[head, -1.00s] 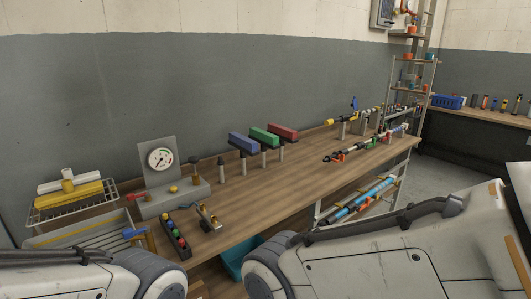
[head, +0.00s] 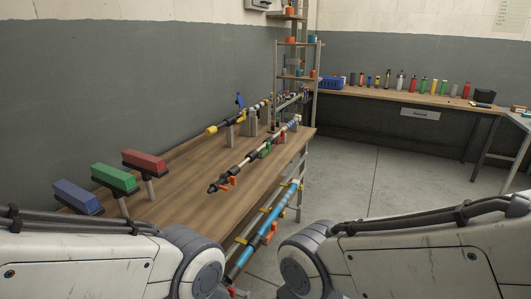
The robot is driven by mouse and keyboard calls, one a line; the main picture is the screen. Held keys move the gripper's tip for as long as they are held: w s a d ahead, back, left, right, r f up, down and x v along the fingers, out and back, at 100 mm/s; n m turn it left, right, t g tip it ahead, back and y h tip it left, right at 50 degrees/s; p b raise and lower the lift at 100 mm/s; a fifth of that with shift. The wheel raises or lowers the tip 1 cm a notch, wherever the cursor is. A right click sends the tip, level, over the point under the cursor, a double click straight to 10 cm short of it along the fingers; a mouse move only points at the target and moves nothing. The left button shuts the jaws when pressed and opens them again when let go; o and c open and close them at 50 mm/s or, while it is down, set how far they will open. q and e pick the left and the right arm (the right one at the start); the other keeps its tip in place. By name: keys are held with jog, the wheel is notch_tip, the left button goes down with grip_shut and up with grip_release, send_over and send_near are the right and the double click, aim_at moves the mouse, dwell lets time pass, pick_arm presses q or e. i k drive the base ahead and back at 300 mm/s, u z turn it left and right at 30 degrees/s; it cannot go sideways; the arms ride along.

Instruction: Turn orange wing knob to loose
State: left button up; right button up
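A small orange-red part (head: 228,181) sits at the near end of a thin dark pipe assembly (head: 240,166) on the wooden workbench (head: 190,170). An orange part (head: 268,229) also shows on a blue pipe (head: 260,237) at the bench's right side, below the top. Both are too small to tell whether either is the wing knob or how it is set. Parts of my two arms fill the bottom left and bottom right. Neither gripper is in view.
Blue (head: 77,196), green (head: 115,178) and red (head: 144,160) blocks stand on posts at the near left. A second pipe assembly with a yellow end (head: 211,129) runs along the wall. A shelf rack (head: 296,75) stands behind. Open floor (head: 385,190) lies right of the bench.

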aim_at(231, 179)
jog(key=k, duration=0.35)
jog(key=z, duration=0.15)
jog(key=i, duration=0.95)
jog(key=z, duration=0.7)
